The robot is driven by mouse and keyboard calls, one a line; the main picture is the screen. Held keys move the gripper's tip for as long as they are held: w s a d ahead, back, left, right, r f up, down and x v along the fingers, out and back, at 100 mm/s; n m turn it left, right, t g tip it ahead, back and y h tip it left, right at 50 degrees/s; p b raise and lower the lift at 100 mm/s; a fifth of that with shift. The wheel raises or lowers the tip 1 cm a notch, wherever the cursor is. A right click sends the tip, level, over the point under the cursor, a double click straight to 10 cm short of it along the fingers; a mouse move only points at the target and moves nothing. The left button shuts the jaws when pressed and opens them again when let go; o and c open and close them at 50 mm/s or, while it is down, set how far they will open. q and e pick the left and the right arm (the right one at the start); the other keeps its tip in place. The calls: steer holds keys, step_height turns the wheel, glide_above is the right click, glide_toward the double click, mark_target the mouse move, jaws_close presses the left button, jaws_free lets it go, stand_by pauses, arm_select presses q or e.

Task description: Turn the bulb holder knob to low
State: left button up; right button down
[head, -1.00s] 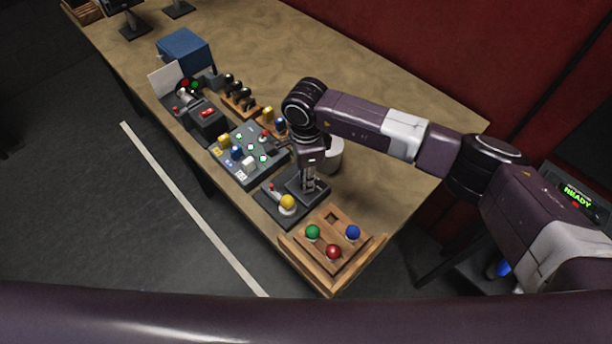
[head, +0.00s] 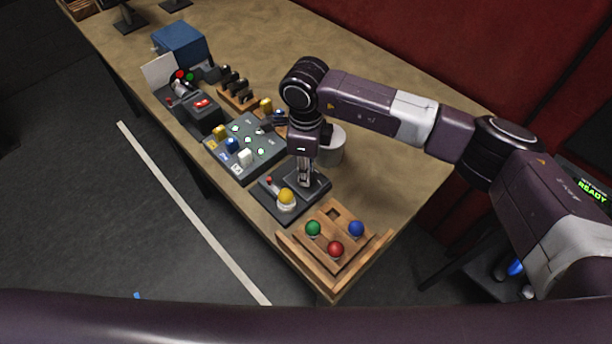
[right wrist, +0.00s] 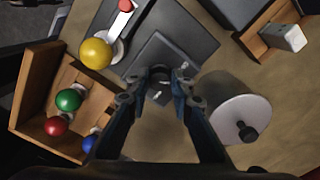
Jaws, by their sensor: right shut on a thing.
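The bulb holder (head: 274,203) is a dark flat base near the front of the table, with a yellow bulb (head: 286,197) and a small red part on it. It also shows in the right wrist view, with the yellow bulb (right wrist: 95,54) at upper left. A raised square block on the base carries a small dark knob (right wrist: 160,84). My right gripper (head: 304,182) points down over this block. In the right wrist view its fingertips (right wrist: 160,88) are closed on the knob from both sides. The knob's setting cannot be read. My left gripper is not in view.
A wooden tray (head: 308,258) with green, red and blue balls stands next to the bulb holder. A grey-white cylinder (head: 330,150) stands close behind my right gripper. A button panel (head: 238,168) and other devices line the table's left edge.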

steer(key=m+b, duration=0.3)
steer(key=shift+w+f+m+b, duration=0.1)
steer(key=shift+f+m+b, duration=0.1)
steer(key=shift+m+b, duration=0.1)
steer(key=shift+r+m+b, duration=0.25)
steer(key=shift+m+b, duration=1.15)
steer(key=shift+m, duration=0.3)
steer(key=shift+r, duration=0.1)
steer(key=c, duration=1.7)
jaws_free()
step_height(320, 180, up, 12)
steer(key=shift+f, duration=0.1)
